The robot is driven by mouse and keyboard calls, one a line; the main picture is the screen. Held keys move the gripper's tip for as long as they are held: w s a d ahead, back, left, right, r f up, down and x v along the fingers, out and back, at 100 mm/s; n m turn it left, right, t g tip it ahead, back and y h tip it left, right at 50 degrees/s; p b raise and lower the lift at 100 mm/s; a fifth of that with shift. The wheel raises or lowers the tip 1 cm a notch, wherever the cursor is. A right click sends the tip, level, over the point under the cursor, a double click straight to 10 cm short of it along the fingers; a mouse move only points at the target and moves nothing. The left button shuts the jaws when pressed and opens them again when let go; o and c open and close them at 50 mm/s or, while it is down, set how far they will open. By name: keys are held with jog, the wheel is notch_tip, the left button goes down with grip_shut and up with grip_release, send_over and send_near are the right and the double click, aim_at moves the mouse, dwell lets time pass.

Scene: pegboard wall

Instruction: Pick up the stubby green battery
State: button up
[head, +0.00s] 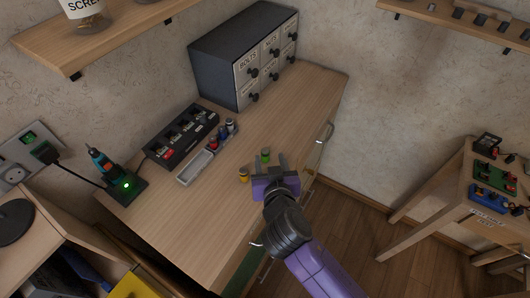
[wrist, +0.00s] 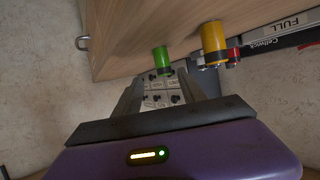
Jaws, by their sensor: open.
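The stubby green battery (head: 265,154) stands upright on the wooden workbench, near its right side. It also shows in the wrist view (wrist: 161,57), ahead of the fingers and roughly in line with the gap between them. My gripper (head: 273,163) is open and empty, low over the bench, with its fingers pointing toward the green battery. In the wrist view the fingers (wrist: 160,80) are spread on either side of the line to it. I cannot tell whether the tips reach past its near side.
A yellow battery (head: 244,175) stands close by, left of my gripper. Further left are a pale tray (head: 195,168), several red and blue batteries (head: 222,134) and a black charger (head: 168,146). A dark drawer cabinet (head: 225,62) stands behind. The front bench top is clear.

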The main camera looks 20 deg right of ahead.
aim_at(266, 155)
jog(key=shift+a+p+x, duration=0.2)
jog(key=shift+p+x, duration=0.2)
jog(key=shift+x, duration=1)
jog(key=shift+a+p+x, duration=0.2)
jog(key=shift+p+x, duration=0.15)
jog(key=shift+x, duration=1.05)
jog(key=shift+f, duration=0.15)
grip_shut()
